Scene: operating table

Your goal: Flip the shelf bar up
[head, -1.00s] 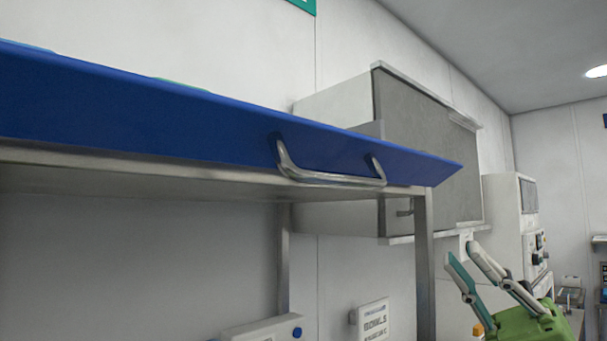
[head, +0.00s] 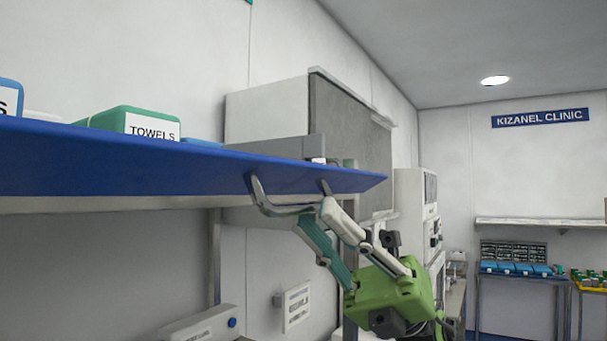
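The shelf bar (head: 190,170) is a long blue panel along the front edge of the shelf, in the left half of the head view. A bent metal handle (head: 258,196) sticks out from its face near the right end. My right gripper (head: 314,214), with a green body, one white finger and one teal finger, reaches up from the lower right to the handle's right part. Its fingertips are spread, close to the handle's lower rod; contact is hard to tell. My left gripper is not in view.
A green towels box (head: 150,123) sits on the shelf behind the bar. A grey wall cabinet (head: 345,130) is behind the bar's right end. A white machine (head: 416,205) stands further back. A table with blue items (head: 515,268) is at the far right.

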